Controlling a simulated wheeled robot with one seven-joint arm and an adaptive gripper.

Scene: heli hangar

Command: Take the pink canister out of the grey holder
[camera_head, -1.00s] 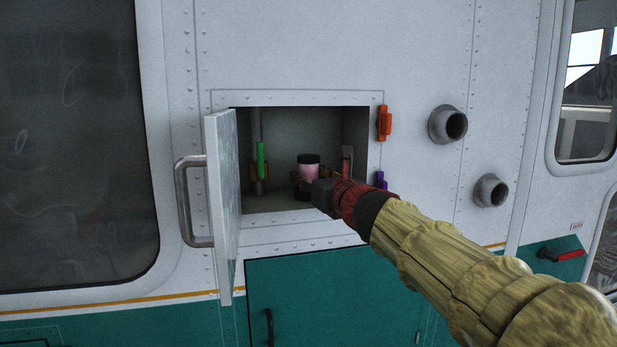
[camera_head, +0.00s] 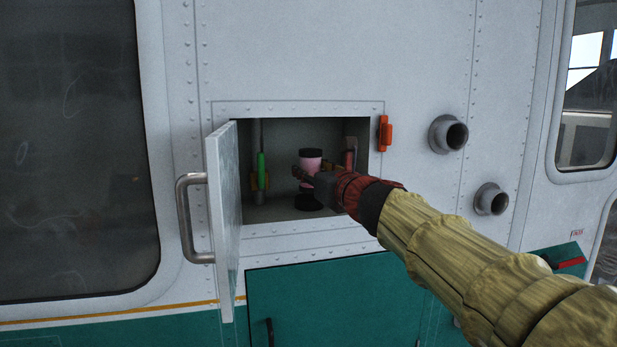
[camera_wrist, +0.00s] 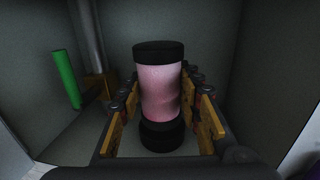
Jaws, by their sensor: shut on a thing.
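The pink canister (camera_head: 311,163) has black ends and stands upright inside the open wall compartment. It also fills the middle of the wrist view (camera_wrist: 161,92), with its black lower end visible below the pink body. My gripper (camera_head: 309,177) reaches in from the right and is shut on the canister, one yellow-padded finger on each side in the wrist view (camera_wrist: 162,98). I cannot make out the grey holder clearly; the fingers and the canister may hide it.
The compartment door (camera_head: 223,205) stands open at the left, with a metal handle (camera_head: 186,215). Inside left are a green rod (camera_head: 261,165) and a grey pipe (camera_wrist: 88,40). An orange latch (camera_head: 385,134) sits on the right edge. Two pipe stubs (camera_head: 449,134) project farther right.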

